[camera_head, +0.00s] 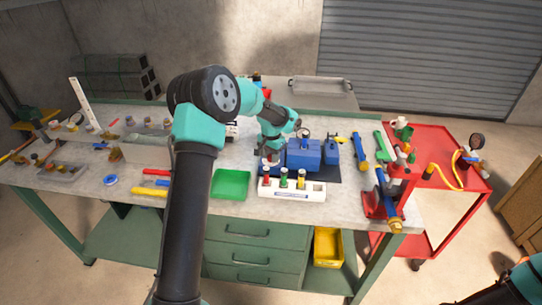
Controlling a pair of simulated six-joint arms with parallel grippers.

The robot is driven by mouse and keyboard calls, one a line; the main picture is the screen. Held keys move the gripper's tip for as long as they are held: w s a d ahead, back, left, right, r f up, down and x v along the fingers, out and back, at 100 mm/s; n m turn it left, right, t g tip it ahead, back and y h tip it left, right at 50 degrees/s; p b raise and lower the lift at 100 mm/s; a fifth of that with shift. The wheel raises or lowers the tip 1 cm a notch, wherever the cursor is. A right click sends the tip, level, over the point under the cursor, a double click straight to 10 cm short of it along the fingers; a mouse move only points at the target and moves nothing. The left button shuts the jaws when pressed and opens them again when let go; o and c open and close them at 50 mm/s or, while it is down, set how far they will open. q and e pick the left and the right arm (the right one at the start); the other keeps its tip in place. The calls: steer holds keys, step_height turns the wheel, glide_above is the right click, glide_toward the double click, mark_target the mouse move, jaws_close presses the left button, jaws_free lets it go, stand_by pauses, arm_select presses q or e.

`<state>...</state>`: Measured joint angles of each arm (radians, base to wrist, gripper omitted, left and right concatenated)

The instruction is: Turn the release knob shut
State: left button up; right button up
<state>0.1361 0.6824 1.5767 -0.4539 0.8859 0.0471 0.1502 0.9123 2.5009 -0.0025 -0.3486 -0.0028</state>
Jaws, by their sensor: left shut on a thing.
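A blue receiver tank (303,155) stands on a dark mat on the bench, with a smaller blue box (330,152) at its right. In front is a white block (308,190) carrying several upright fittings with red, green and yellow parts. My left gripper (272,158) points down just left of the tank, behind the red-marked fitting. It is shut on a small part that its own fingers mostly hide. I cannot make out the release knob clearly. My right arm shows only at the lower right corner, and its gripper is out of view.
A green tray (230,184) lies left of the white block. Red and yellow bars (150,192) lie farther left. A red vise-like stand (385,205) is at the bench's right end. A red cart (440,150) with a gauge stands beyond.

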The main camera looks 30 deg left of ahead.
arm_select(q)
steer(key=m, duration=0.8)
steer(key=shift+m, duration=0.3)
steer(key=m, duration=0.4)
steer(key=shift+m, duration=2.1)
steer(key=o, duration=0.9)
step_height(320, 180, up, 18)
steer(key=shift+f, duration=0.25)
